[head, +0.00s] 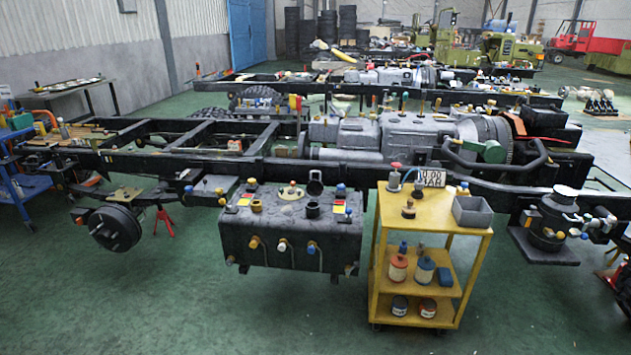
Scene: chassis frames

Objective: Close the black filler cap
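A grey tank (270,228) hangs on the near side of the chassis frame, left of the yellow cart. On its top, a short black filler neck (312,210) stands near the right part. A black round cap (315,183) stands upright just behind and above the neck, and it looks tipped open. Its hinge is too small to make out. Neither of my grippers shows in the head view.
A yellow cart (405,227) with a grey bin (472,211), cans and a number plate stands close to the tank's right end. Blue and yellow fittings stick out of the tank's front. The green floor (190,310) in front is clear.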

